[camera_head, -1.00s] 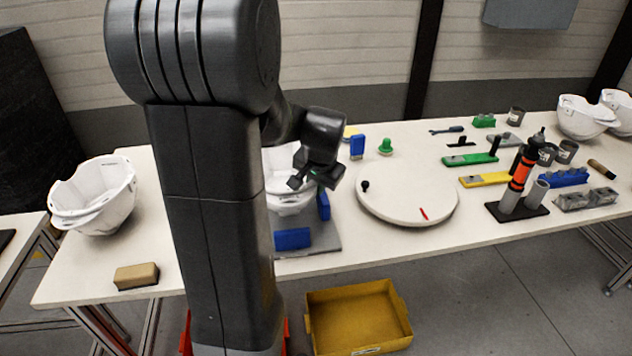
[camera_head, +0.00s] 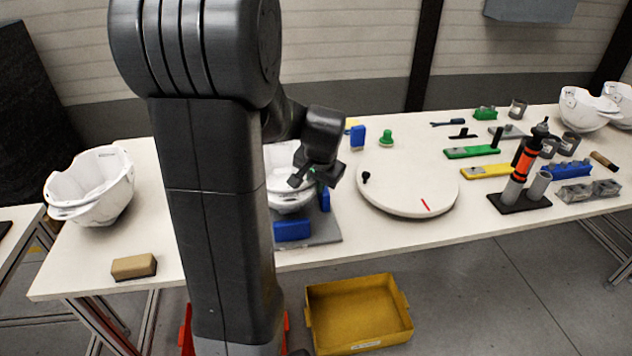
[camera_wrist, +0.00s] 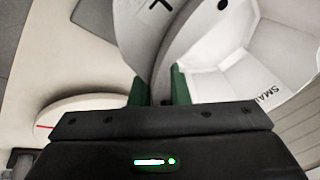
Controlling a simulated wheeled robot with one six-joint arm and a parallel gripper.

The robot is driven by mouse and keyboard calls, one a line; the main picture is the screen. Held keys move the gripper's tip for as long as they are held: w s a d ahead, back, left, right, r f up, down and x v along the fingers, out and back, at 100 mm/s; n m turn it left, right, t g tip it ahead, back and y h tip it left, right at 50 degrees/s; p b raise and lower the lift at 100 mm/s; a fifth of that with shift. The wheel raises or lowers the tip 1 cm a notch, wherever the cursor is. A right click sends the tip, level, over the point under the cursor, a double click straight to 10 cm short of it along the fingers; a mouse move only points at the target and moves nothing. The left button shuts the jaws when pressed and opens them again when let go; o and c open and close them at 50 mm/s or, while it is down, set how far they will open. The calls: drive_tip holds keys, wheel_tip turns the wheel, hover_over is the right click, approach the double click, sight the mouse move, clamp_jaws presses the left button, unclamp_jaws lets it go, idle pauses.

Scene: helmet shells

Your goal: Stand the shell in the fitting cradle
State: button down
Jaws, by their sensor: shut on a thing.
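A white helmet shell (camera_head: 285,183) stands at the grey cradle plate (camera_head: 318,233) with blue blocks (camera_head: 292,231), partly hidden behind my arm. My gripper (camera_head: 308,178) is at the shell's right upper side. In the wrist view my gripper (camera_wrist: 165,88) has its green fingers shut on the edge of the shell (camera_wrist: 215,50). The shell's inside faces the camera there, with the lettering "SMA" partly visible. Whether the shell rests fully on the plate is hidden.
A round white turntable (camera_head: 408,190) with a black knob stands just right of the cradle. Another white shell (camera_head: 92,187) and a tan block (camera_head: 134,266) are at the left. A yellow bin (camera_head: 358,313) is on the floor in front. Tools and coloured fixtures fill the table's right side.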

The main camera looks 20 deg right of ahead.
drive_tip(key=shift+f+b, duration=0.5)
drive_tip(key=shift+f, duration=0.2)
drive_tip(key=c, duration=1.3)
unclamp_jaws()
drive_tip(key=v, duration=1.4)
drive_tip(key=shift+p, duration=0.35)
drive_tip(key=shift+f, duration=0.1)
drive_tip(key=x, duration=1.3)
drive_tip(key=shift+w+f+b, duration=0.15)
drive_tip(key=shift+f+b, duration=0.15)
drive_tip(key=shift+b, duration=0.05)
drive_tip(key=shift+r, duration=0.15)
